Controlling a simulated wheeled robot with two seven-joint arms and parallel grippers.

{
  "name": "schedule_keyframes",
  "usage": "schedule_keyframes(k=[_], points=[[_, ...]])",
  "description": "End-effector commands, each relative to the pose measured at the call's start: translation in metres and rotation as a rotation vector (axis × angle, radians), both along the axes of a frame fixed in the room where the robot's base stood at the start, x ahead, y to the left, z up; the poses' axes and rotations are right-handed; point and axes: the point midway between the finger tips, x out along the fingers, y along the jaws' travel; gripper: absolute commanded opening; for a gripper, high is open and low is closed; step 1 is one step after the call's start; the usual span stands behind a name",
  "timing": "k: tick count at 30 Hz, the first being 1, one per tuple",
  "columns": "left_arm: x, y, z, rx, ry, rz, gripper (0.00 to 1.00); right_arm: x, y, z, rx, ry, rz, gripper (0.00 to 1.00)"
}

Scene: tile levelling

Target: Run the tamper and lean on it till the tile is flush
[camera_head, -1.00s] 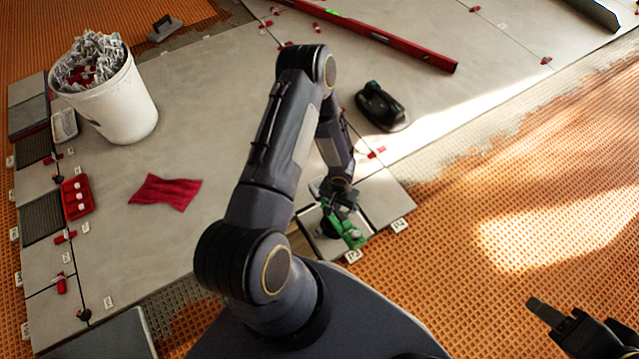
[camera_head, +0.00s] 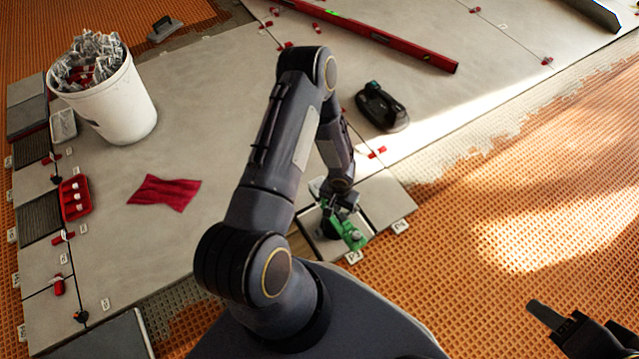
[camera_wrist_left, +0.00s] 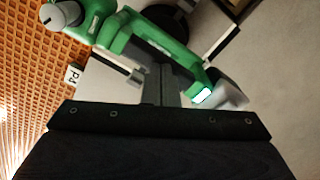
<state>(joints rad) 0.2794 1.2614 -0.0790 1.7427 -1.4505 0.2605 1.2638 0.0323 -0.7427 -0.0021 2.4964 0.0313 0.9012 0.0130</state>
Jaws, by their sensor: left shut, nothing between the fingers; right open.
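My right gripper (camera_head: 578,320) is open and empty at the lower right.
A black suction lifter (camera_head: 381,107) lies behind the tile. A red level (camera_head: 385,40) lies at the back. A white bucket of clips (camera_head: 120,105), a red cloth (camera_head: 165,192) and a red tray (camera_head: 76,198) are at left. Orange matting (camera_head: 500,240) lies open at right.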

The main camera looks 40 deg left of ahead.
Motion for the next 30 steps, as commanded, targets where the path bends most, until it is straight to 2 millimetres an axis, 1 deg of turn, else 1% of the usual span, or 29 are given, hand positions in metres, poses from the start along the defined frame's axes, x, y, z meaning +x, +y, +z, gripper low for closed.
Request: schedule_keyframes(k=[30], points=[[-0.0002,0.0002,-0.0032,0.0,0.001,0.001,0.0,0.0,0.0,-0.0091,0.0,0.0,0.0,0.47]])
